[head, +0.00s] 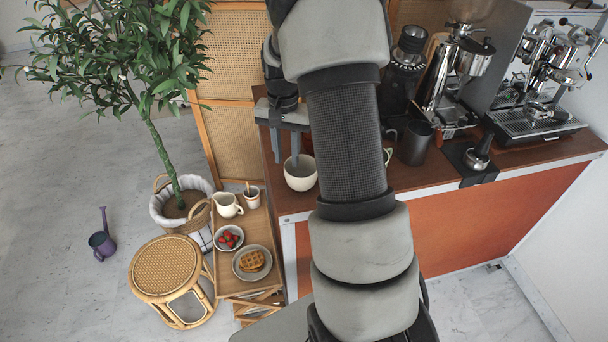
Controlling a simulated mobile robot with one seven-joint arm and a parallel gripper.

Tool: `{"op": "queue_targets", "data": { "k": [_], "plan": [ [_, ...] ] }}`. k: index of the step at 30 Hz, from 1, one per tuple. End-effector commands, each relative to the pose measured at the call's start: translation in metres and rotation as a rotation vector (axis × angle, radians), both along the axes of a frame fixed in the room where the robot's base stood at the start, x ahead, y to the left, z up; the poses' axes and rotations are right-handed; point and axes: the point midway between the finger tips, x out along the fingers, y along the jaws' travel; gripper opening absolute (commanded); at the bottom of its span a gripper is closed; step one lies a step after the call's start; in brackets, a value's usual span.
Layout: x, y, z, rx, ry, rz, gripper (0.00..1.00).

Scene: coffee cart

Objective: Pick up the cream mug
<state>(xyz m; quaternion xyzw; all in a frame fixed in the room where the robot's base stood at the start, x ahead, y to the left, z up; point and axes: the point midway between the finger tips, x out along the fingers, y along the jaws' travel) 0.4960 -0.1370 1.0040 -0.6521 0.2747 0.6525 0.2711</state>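A rounded cream mug (300,183) stands upright on the wooden counter, near its left end. My gripper (285,150) is directly above and at the mug's left rim, pointing down. Its two fingers are spread apart with a visible gap, and nothing shows between them. The right finger reaches down to the mug's opening; whether it is inside or behind the rim I cannot tell. The left finger is outside, left of the mug. The mug's handle is not visible. My arm hides the counter just right of the mug.
The counter (440,185) holds a dark cup (416,144), a grinder (464,72) and an espresso machine (545,85). Below left, a wooden stand carries a cream pitcher (227,205), small cup (252,197), strawberry bowl (229,238) and waffle plate (252,263).

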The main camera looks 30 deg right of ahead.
Motion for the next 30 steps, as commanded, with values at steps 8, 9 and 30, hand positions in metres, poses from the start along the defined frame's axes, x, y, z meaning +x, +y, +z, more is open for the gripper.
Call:
{"op": "queue_targets", "data": {
  "k": [8, 9, 30],
  "plan": [
    [-0.001, 0.003, -0.036, 0.001, 0.002, -0.001, 0.26],
    [-0.001, 0.003, -0.038, 0.001, 0.002, -0.001, 0.26],
    [0.000, 0.003, -0.038, 0.000, 0.000, 0.000, 0.00]
  ]
}}
